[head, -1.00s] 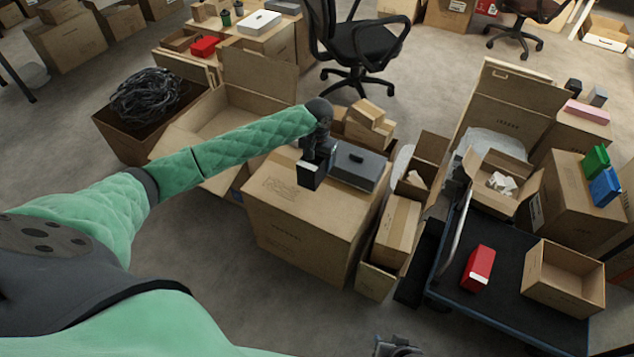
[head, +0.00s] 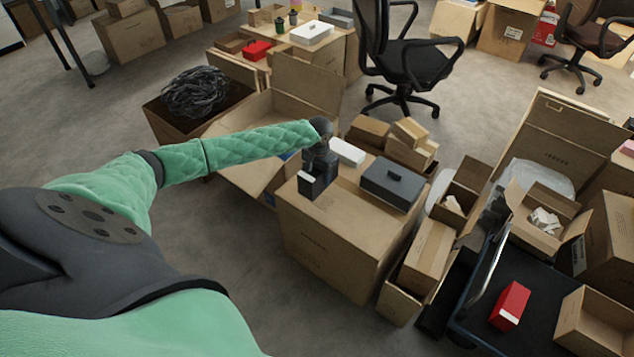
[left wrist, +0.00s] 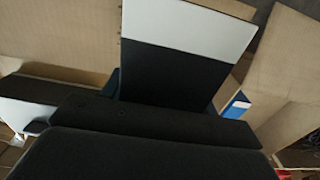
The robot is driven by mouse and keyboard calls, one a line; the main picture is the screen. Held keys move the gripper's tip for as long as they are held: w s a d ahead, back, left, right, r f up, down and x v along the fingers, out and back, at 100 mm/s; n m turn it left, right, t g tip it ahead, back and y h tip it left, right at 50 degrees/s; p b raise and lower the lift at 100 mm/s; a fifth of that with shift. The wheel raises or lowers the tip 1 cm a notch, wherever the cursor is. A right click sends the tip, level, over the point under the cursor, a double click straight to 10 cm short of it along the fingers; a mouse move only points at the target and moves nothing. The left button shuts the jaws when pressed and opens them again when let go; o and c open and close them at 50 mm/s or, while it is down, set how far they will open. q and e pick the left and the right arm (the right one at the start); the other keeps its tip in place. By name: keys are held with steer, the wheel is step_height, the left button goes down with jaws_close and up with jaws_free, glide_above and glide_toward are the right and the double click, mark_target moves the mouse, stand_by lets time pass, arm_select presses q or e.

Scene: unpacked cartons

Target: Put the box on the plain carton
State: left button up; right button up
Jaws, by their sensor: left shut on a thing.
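My left gripper (head: 320,170) is shut on a small black-and-white box (head: 312,187), over the near left part of a large brown carton (head: 335,240). In the left wrist view the box (left wrist: 185,65) shows a white part and a black part, beyond the dark gripper. I cannot tell whether the box touches the carton top. The carton has small print on its front. A dark grey case (head: 392,184) and a white box (head: 347,152) are on or just behind its top. My right gripper is out of view.
An open carton (head: 285,105) stands behind my left arm, beside a carton of black cable (head: 195,92). Narrow open cartons (head: 425,255) stand close on the right. A dark cart (head: 535,290) carries a red box (head: 510,305). Floor is clear at the front left.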

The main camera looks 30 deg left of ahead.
arm_select(q)
steer(key=shift+s+a+f, duration=0.15)
steer(key=shift+a+f, duration=0.1)
steer(key=shift+a, duration=0.05)
step_height(320, 180, down, 4)
steer(key=shift+r, duration=0.25)
steer(key=shift+f, duration=0.2)
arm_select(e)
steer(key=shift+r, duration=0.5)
arm_select(q)
steer(key=o, duration=1.1)
steer(key=shift+f, duration=0.1)
steer(key=shift+o, duration=1)
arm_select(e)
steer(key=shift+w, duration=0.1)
